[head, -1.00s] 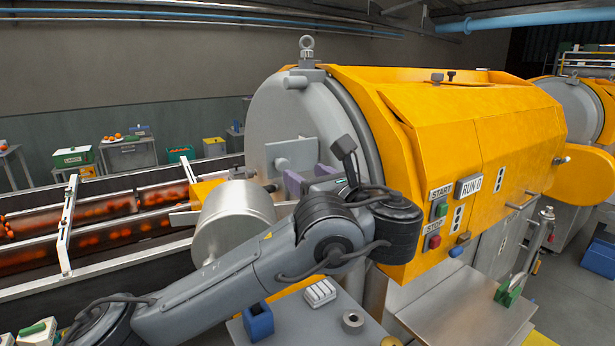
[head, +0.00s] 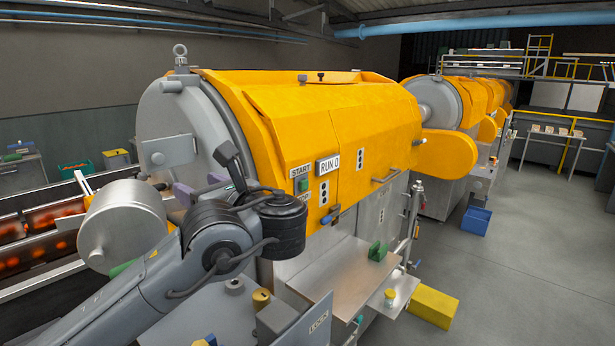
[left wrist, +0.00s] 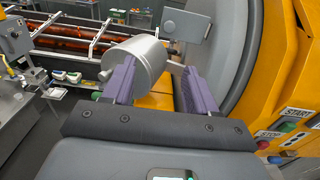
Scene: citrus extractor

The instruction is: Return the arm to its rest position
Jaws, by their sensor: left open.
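My left arm (head: 205,250) reaches in from the lower left in the head view, in front of the extractor's round grey end. My left gripper (left wrist: 160,88) has two purple ribbed fingers, spread apart with no object held between them. In the head view the fingers (head: 186,193) are partly hidden behind my wrist. A silver cylinder (head: 127,222) is left of the gripper. In the left wrist view the cylinder (left wrist: 135,60) shows beyond the left finger, which covers part of it; I cannot tell whether they touch. My right gripper is not in view.
The yellow extractor (head: 300,120) stands close right of my arm, with a START button panel (head: 303,182). A steel shelf (head: 345,272) and a LOCK plate (head: 310,325) are below. A conveyor (head: 40,235) with orange fruit runs at left. Grey floor (head: 510,270) is open at right.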

